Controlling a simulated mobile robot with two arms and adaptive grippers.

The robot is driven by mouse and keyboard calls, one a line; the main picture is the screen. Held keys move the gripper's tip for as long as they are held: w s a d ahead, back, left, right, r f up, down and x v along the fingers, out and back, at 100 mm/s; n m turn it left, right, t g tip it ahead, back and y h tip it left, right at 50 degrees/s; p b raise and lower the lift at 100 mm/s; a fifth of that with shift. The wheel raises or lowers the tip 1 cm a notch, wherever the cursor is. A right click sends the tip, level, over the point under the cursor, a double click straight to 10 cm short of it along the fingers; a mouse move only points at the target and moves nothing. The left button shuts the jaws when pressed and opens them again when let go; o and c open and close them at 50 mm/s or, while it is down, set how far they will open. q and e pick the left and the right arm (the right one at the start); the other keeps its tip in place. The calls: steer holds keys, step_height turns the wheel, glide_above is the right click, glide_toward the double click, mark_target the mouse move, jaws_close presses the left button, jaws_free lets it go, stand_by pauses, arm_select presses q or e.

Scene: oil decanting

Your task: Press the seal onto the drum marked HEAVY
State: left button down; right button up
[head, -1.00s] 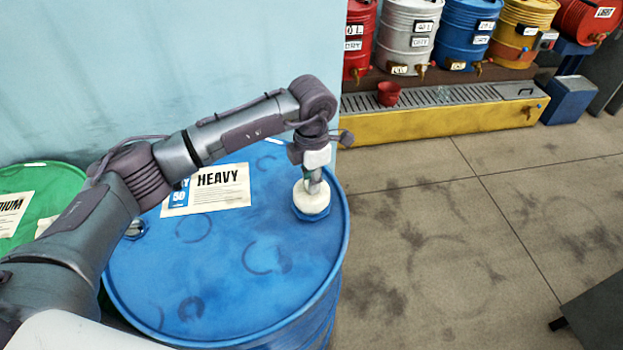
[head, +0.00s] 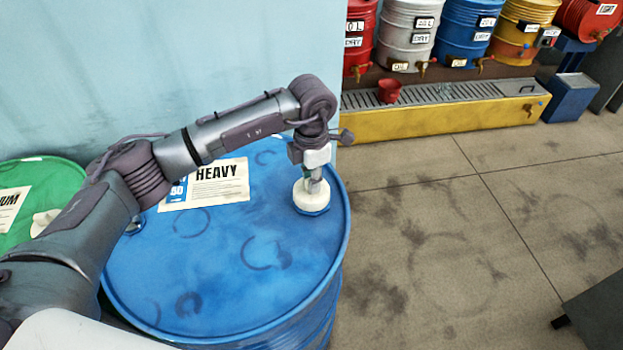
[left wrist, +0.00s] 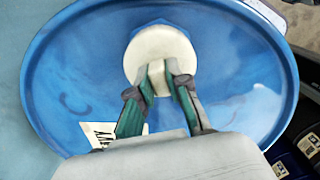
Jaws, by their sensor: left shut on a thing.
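The blue drum (head: 225,275) stands upright below my left arm, with a white label (head: 205,186) reading HEAVY on its top. The round white seal (head: 311,196) is at the bung on the drum's right side; a blue rim shows just under it. My left gripper (head: 313,180) points down and is shut on the seal's upper part. In the left wrist view the seal (left wrist: 160,55) lies over the blue bung fitting, with the green-padded fingers (left wrist: 160,82) at its near side. Whether the seal is fully seated cannot be told. My right gripper is not in view.
A green drum (head: 60,175) stands at the left. At the back, several coloured drums with taps stand behind a yellow grated trough (head: 440,120) holding a red cup (head: 389,91). The concrete floor (head: 430,235) right of the blue drum is clear.

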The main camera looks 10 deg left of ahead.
arm_select(q)
steer(key=c, duration=1)
jaws_free()
steer(key=shift+c, duration=0.2)
